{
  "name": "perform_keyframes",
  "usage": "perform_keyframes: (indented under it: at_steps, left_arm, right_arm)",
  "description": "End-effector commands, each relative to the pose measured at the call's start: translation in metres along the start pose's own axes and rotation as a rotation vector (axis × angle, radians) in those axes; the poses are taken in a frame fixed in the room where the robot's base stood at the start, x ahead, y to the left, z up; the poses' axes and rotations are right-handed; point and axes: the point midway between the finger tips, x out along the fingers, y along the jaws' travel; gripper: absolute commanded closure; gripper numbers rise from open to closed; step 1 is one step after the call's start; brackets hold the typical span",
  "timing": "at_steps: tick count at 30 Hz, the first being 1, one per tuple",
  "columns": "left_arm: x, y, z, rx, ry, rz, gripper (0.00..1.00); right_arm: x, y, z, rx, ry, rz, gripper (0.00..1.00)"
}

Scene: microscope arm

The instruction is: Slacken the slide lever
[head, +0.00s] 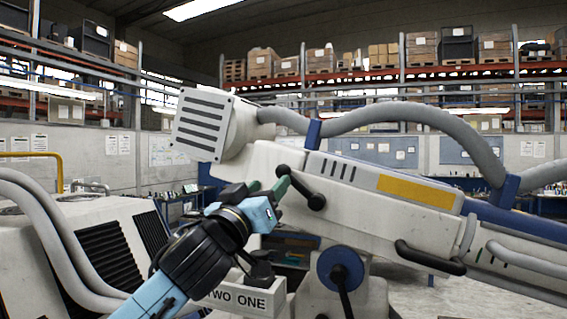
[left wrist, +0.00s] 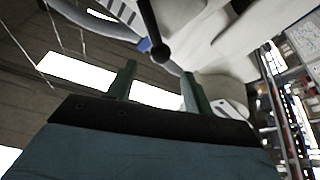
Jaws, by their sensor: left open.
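A short black lever (head: 300,186) with rounded ends sits on the side of the white microscope arm (head: 335,190); I take it to be the slide lever. My left gripper (head: 268,188) is open beside the lever's upper left end, its green fingers pointing up at it. In the left wrist view, the two green fingers of my left gripper (left wrist: 158,70) stand apart. A black lever with a round knob (left wrist: 160,52) shows just beyond and between their tips. No grip on it shows. Whether a finger touches it, I cannot tell. My right gripper is not in view.
A black handle (head: 430,257) juts from the arm's lower side. A blue pivot knob (head: 340,270) is below the arm. Thick grey hoses (head: 420,118) run above it. A white box marked TWO ONE (head: 238,299) stands below my gripper. White vented equipment (head: 85,225) fills the left.

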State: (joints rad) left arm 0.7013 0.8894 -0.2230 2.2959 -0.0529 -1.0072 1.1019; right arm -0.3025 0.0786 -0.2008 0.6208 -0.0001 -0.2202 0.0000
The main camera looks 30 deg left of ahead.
Motion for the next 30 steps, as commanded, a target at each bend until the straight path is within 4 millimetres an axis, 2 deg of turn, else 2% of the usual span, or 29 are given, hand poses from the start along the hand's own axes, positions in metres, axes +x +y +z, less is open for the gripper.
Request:
perform_keyframes:
  at_steps: [1,6,12,17,25,30]
  left_arm:
    - [0.014,0.000,-0.004,-0.001,0.000,-0.003,0.48]
    - [0.046,0.001,-0.004,-0.002,-0.001,-0.002,0.48]
    - [0.070,0.000,-0.002,0.000,0.000,-0.001,0.48]
    - [0.077,0.000,0.000,-0.001,-0.001,-0.001,0.48]
    - [0.077,0.000,0.001,0.000,-0.001,0.000,0.50]
    - [0.077,0.000,0.001,0.000,-0.001,0.000,0.72]
  right_arm:
    - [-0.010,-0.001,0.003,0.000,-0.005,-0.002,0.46]
    - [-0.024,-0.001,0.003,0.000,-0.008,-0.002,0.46]
    - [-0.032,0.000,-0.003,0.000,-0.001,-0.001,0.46]
    - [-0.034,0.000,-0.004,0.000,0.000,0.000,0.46]
    - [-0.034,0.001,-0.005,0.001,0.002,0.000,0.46]
    - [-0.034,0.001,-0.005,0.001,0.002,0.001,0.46]
